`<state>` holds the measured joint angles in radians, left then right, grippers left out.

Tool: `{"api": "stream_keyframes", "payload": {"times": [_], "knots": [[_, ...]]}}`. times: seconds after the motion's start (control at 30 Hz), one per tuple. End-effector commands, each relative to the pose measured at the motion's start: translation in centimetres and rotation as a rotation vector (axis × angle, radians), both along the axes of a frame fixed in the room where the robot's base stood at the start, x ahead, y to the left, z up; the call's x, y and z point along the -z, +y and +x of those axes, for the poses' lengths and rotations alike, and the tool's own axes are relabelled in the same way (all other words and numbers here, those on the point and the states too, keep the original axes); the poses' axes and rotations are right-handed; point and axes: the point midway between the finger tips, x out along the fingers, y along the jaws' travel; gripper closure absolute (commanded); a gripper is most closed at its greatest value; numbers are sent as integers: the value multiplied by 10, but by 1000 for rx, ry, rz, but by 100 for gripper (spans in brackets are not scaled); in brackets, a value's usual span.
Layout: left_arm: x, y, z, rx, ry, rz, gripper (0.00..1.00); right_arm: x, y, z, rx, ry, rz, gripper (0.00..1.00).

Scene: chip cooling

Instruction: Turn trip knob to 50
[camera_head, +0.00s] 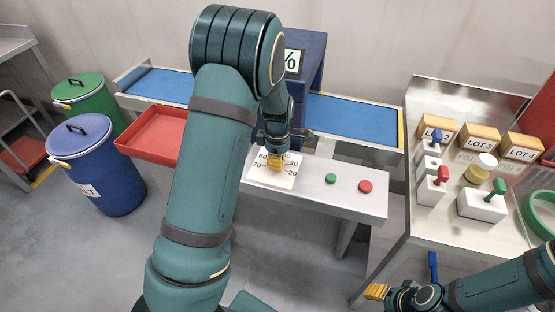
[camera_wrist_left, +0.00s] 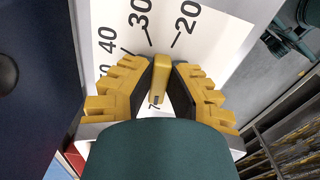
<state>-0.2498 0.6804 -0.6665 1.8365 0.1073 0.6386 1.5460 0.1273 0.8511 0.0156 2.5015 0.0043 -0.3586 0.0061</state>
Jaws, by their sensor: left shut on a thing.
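The trip knob (camera_wrist_left: 158,80) is a small yellow-brown lever on a white dial plate (camera_head: 262,178), with a scale showing 20, 30, 40, 60 and 70. The plate lies on the grey control ledge and also fills the left wrist view (camera_wrist_left: 213,48). My left gripper (camera_head: 275,162) is down over the dial, its yellow fingers with dark pads on either side of the knob and shut on it. The 50 mark and the exact knob reading are hidden. My right gripper (camera_head: 377,292) is low at the right, away from the dial; its finger gap cannot be made out.
Green (camera_head: 331,178) and red (camera_head: 365,187) buttons sit right of the dial. A blue conveyor (camera_head: 352,118) runs behind. A red tray (camera_head: 153,136) and a blue drum (camera_head: 107,178) are left. A metal table (camera_head: 398,240) with LOT boxes and coloured levers is right.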

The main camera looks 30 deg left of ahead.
Motion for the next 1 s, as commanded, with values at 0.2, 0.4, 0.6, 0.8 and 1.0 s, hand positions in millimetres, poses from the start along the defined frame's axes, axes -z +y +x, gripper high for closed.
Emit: {"api": "stream_keyframes", "payload": {"times": [0.2,0.4,0.6,0.8,1.0], "knots": [[0,-1,-2,151,4,-1,100,-7,0,2,4,-4,-1,53],[1,-1,-4,338,5,-2,100,-12,-1,4,6,-8,-2,53],[1,-1,-5,529,5,-2,100,-15,-1,5,9,-11,-2,53],[2,0,-7,720,5,-1,100,-17,-1,6,10,-13,-3,53],[2,1,-8,906,4,-2,100,-17,-1,6,11,-14,-3,53]]}}
